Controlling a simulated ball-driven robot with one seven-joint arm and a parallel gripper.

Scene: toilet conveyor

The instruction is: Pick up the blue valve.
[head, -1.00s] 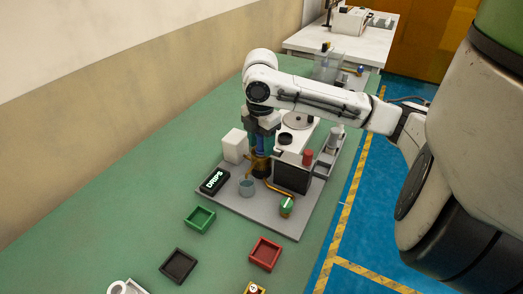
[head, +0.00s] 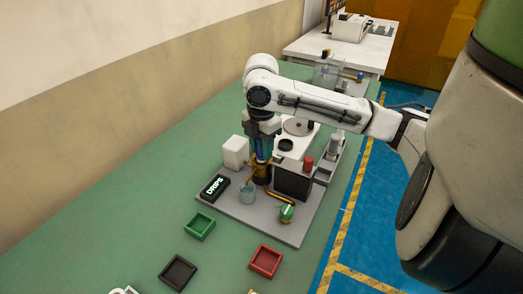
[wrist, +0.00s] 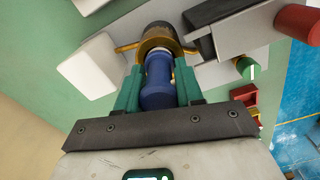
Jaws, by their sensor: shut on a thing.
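The blue valve (wrist: 158,90) is a dark blue, rounded cylinder with a pale, shiny section at its far end. That end points at a brass ring-shaped fitting (wrist: 158,38); I cannot tell whether the two touch. My gripper (wrist: 157,76) has its two teal fingers closed on either side of the valve. In the head view my gripper (head: 264,150) points down over the grey base plate, with a little of the blue valve (head: 265,147) showing between the fingers. The brass fitting (head: 262,174) stands just below it.
The grey plate (head: 240,213) also carries a black DRIPS box (head: 214,188), a white block (head: 235,151), a glass cup (head: 247,194), a green knob (head: 287,212) and a dark box (head: 292,180). Green (head: 199,226), black (head: 178,273) and red (head: 266,261) trays lie in front. Green bench is clear at left.

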